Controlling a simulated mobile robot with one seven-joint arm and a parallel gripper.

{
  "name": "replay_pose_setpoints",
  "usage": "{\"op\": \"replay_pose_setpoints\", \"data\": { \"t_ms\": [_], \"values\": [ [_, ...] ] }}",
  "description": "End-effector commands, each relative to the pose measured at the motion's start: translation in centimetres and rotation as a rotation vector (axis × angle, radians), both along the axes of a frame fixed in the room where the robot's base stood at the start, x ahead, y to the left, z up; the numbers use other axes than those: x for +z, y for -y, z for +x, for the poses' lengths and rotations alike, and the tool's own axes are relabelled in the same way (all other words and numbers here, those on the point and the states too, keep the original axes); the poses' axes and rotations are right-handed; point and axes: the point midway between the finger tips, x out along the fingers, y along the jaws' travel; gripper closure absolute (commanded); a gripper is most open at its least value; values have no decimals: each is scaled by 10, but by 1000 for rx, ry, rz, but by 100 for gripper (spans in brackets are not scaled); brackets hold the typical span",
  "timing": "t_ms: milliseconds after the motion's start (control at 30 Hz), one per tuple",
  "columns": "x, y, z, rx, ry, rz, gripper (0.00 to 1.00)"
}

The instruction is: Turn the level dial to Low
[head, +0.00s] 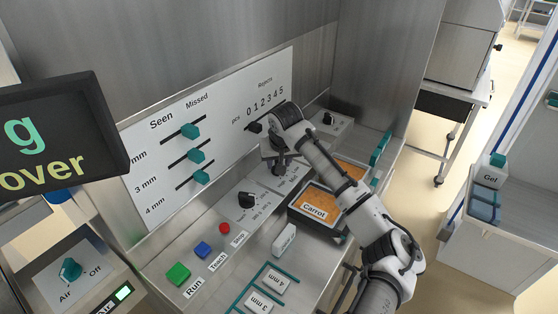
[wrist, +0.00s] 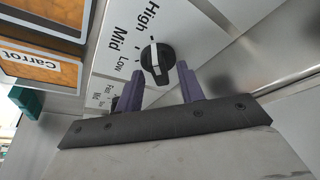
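The level dial (wrist: 157,62) is a round black knob with a white line across it, in the wrist view. The labels High (wrist: 153,15), Mid (wrist: 117,41) and Low (wrist: 122,62) stand around it. The white line runs roughly toward the High side. My gripper (wrist: 157,84) is open, one purple finger to each side of the dial's near edge; I cannot tell whether either touches it. In the head view my gripper (head: 278,168) points down at the panel and hides the dial.
A tray labelled Carrot (head: 315,210) lies close beside my gripper. Another black dial (head: 246,200) stands to the left, near the red (head: 224,228), blue (head: 203,249) and green (head: 178,273) buttons. A sloped white slider board (head: 215,135) rises behind.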

Motion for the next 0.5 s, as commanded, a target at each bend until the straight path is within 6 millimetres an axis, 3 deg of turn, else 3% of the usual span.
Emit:
{"op": "replay_pose_setpoints", "data": {
  "t_ms": [167, 433, 500],
  "values": [
    [0, 0, 0, 0, 0, 0, 62],
    [0, 0, 0, 0, 0, 0, 97],
    [0, 0, 0, 0, 0, 0, 100]
  ]
}}
